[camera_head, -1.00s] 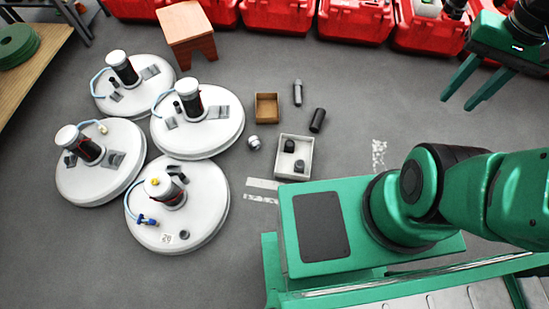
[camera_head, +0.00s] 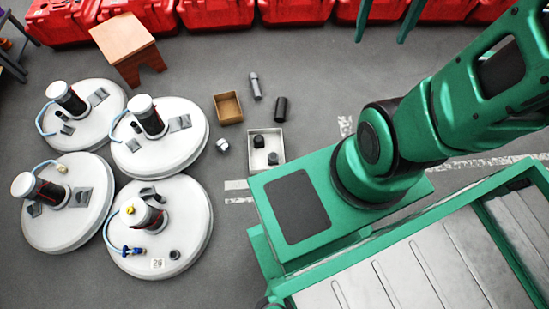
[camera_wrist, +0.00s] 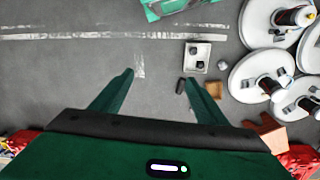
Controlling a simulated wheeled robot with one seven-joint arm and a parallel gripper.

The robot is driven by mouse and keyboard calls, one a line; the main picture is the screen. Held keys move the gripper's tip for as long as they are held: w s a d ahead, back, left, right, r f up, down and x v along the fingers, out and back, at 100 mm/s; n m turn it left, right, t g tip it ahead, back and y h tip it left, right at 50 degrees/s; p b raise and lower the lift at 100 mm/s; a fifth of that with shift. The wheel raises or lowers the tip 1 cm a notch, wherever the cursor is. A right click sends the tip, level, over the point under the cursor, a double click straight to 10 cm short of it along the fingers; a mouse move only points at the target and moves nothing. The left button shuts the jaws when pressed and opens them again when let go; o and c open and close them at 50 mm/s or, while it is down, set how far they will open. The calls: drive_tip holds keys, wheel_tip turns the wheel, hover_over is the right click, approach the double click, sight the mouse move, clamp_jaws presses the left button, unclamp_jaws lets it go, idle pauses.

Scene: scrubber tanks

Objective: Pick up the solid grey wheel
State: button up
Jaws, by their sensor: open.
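I cannot make out for certain which thing is the solid grey wheel. A small silver-grey round object (camera_head: 223,145) lies on the floor between the white tanks and a white tray (camera_head: 282,152); it also shows in the wrist view (camera_wrist: 222,66). Two small dark grey pieces (camera_head: 258,141) sit in the tray. A small dark round piece (camera_head: 174,254) sits on the nearest white tank (camera_head: 195,225). My gripper (camera_head: 386,35) is at the top edge, partly cut off, with its fingers apart. In the wrist view my gripper (camera_wrist: 158,78) is open and empty above bare floor.
A brown open box (camera_head: 228,108), a grey cylinder (camera_head: 256,86) and a black cylinder (camera_head: 280,109) lie near the tray. A wooden stool (camera_head: 126,45) stands behind the tanks. Red crates (camera_head: 210,12) line the back.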

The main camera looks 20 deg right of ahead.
drive_tip(key=w+f+n, duration=0.2)
drive_tip(key=w+f, duration=0.5)
drive_tip(key=w, duration=0.5)
drive_tip(key=w+a+f+n, duration=0.2)
drive_tip(key=w+f, duration=0.3)
drive_tip(key=f, duration=0.4)
drive_tip(key=w+a+f+n+h, duration=0.1)
drive_tip(key=w+a+f, duration=0.1)
drive_tip(key=w+f, duration=0.5)
drive_tip(key=w+a+f+n, duration=0.2)
drive_tip(key=w+f, duration=0.1)
drive_tip(key=f, duration=0.8)
drive_tip(key=n+y, duration=0.2)
drive_tip(key=n, duration=0.3)
hover_over(273, 156)
wheel_tip(273, 156, down, 40)
wheel_tip(273, 156, down, 5)
drive_tip(key=shift+s+a+r, duration=0.15)
drive_tip(key=shift+f, duration=3.25)
drive_tip(key=shift+c, duration=0.3)
